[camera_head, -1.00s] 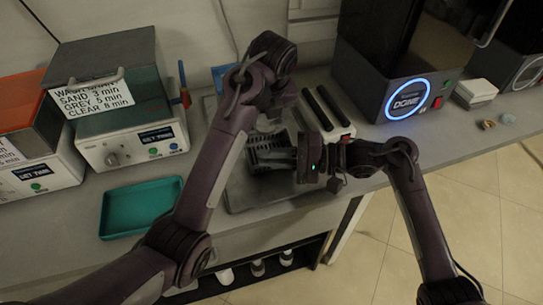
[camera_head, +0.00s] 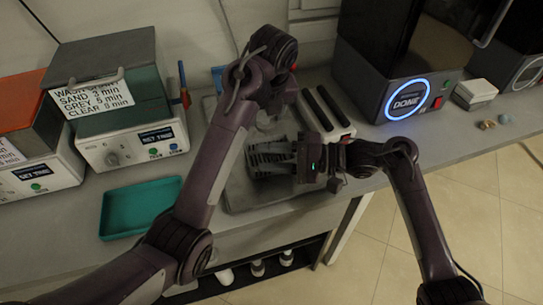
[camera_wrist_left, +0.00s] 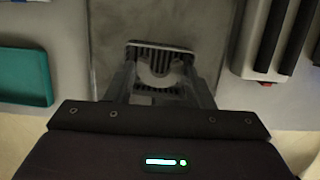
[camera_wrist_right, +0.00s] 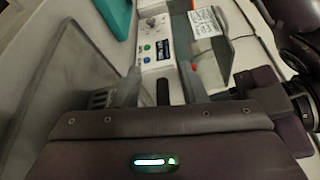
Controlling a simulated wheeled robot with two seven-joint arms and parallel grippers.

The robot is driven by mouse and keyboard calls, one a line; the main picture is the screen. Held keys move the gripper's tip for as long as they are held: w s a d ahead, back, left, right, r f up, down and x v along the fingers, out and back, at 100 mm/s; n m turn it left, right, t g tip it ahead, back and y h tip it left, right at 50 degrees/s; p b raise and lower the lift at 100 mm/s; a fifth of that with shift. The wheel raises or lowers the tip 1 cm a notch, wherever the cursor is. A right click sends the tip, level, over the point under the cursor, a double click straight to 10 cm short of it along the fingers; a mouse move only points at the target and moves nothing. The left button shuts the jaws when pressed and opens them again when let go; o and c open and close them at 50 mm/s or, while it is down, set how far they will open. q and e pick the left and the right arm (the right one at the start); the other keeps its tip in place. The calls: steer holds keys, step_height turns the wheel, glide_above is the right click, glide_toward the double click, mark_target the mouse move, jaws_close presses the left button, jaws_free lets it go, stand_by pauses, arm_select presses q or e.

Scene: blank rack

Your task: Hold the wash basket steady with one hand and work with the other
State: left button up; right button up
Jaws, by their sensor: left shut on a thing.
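The wash basket (camera_head: 268,158) is a small grey slotted basket over a shallow grey tray (camera_head: 238,190) on the bench. In the left wrist view the basket (camera_wrist_left: 160,48) lies between the fingers of my left gripper (camera_wrist_left: 160,76), which is shut on it. A pale rounded part shows at the basket's middle; I cannot tell what it is. My left fingers are mostly hidden in the head view. My right gripper (camera_head: 292,160) comes in from the right, close beside the basket. In the right wrist view its fingers stand apart and the basket (camera_wrist_right: 98,98) shows beside the left one.
A wash machine (camera_head: 130,135) with a labelled lid and a teal tray (camera_head: 122,208) are at left. A white block with black bars (camera_head: 328,112) stands right behind the basket.

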steer(key=d, duration=1.2)
steer(key=shift+s+r, duration=0.35)
steer(key=shift+s, duration=0.05)
steer(key=shift+a, duration=0.1)
arm_select(q)
steer(key=shift+f, duration=0.6)
arm_select(e)
steer(key=a, duration=1.1)
steer(key=shift+w+a+f, duration=0.35)
steer(key=shift+w+a, duration=0.05)
